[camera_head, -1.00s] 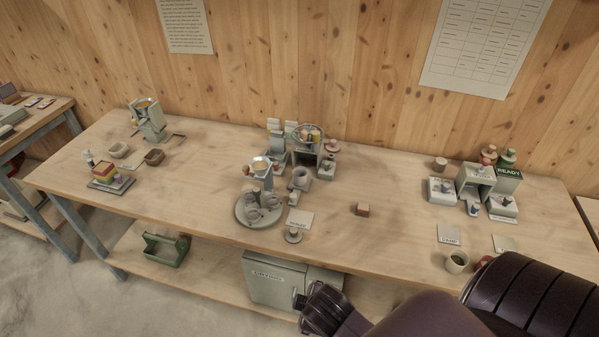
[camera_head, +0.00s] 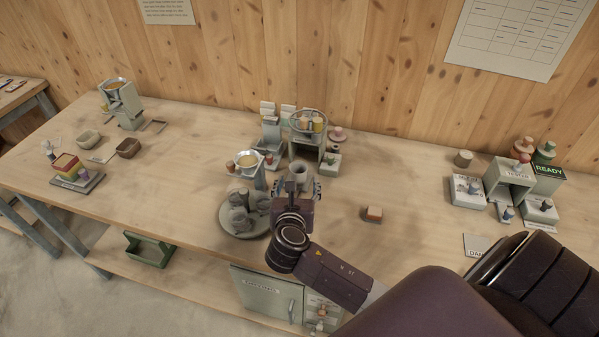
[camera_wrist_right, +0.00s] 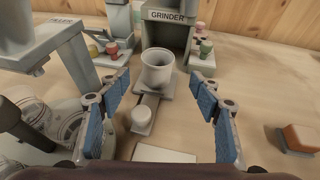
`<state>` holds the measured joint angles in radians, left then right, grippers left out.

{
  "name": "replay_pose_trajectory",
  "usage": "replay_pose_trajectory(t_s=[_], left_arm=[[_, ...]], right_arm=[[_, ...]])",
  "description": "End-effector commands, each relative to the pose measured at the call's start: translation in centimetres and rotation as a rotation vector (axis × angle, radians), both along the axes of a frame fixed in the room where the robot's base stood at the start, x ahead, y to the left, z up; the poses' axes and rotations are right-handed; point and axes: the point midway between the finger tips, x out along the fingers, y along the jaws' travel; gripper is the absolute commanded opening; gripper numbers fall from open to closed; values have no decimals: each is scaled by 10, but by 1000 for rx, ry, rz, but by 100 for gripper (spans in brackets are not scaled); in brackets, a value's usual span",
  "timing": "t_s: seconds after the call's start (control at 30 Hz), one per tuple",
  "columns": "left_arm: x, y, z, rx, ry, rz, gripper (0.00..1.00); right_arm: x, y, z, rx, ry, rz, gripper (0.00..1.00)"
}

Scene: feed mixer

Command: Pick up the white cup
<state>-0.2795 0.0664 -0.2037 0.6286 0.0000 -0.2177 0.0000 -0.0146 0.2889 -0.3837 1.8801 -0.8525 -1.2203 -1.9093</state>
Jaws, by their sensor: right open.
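A white cup (camera_wrist_right: 157,70) stands upright at the front of the grinder (camera_wrist_right: 168,16) in the right wrist view. In the head view the cup (camera_head: 300,171) shows just beyond my right gripper (camera_head: 297,188). In the right wrist view my right gripper (camera_wrist_right: 160,100) is open and empty, with its blue-padded fingers spread either side of the view's middle. The cup is ahead of the fingertips, roughly centred between them, and seems untouched. My left gripper is not in view.
A small round white knob (camera_wrist_right: 141,118) stands in front of the cup. A round tray (camera_head: 229,230) with several cups is to the left. A small brown block (camera_head: 374,213) lies to the right. The table around the block is clear.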

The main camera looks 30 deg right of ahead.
Motion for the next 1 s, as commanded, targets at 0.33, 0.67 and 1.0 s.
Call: replay_pose_trajectory(t_s=[0.33,0.67,1.0], left_arm=[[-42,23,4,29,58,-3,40],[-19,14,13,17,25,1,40],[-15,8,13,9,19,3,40]], right_arm=[[28,-20,-6,-5,0,0,58],[60,-43,-16,-3,2,1,58],[62,-44,-17,-2,2,1,51]])
